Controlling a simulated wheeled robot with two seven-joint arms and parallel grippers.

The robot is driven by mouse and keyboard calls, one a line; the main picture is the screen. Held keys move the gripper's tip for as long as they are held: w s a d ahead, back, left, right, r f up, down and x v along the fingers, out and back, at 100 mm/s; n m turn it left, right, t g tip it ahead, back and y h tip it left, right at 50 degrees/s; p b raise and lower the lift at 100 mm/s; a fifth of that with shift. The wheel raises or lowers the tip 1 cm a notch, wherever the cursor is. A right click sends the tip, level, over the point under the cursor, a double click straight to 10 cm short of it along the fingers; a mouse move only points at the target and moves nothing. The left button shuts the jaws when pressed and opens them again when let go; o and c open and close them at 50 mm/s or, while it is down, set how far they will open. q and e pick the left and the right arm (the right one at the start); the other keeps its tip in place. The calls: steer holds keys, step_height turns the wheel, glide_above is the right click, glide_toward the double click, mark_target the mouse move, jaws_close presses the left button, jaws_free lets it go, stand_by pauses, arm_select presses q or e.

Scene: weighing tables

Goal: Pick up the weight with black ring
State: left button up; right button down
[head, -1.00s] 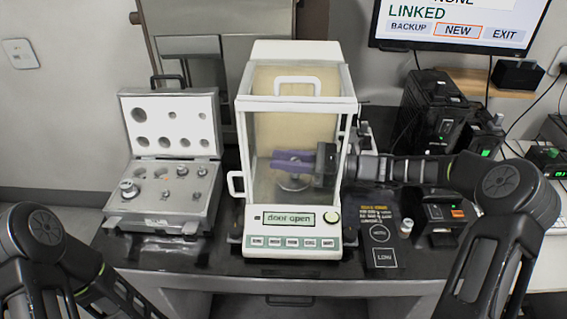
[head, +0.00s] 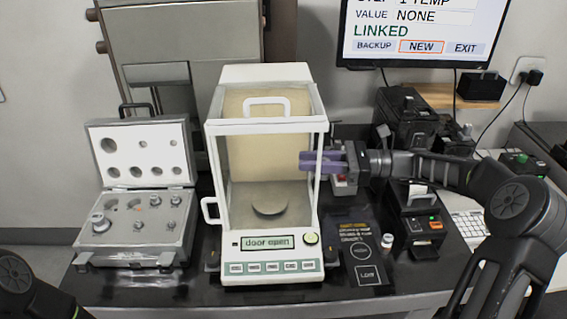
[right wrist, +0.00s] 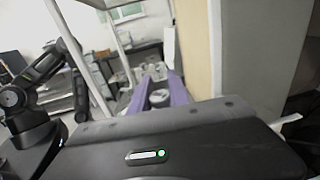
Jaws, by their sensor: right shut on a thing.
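My right gripper (head: 308,161) is at the right side of the balance (head: 226,172), at the edge of its open side. It also shows in the right wrist view, where its purple fingers are closed around a small silvery weight (right wrist: 159,97). I cannot make out a black ring on that weight. In the head view the fingers hide it. The balance pan (head: 270,203) is bare.
The balance display reads "door open". A small white-capped bottle (head: 387,241) stands right of the balance, near a black printer (head: 415,222). Black devices (head: 405,120) stand behind, and a monitor (head: 415,35) hangs above. A dark control panel (head: 358,250) lies beside the balance.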

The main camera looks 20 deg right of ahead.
steer(key=p+v, duration=0.1)
steer(key=v, duration=0.6)
steer(key=shift+w+d, duration=0.25)
steer(key=shift+w, duration=0.1)
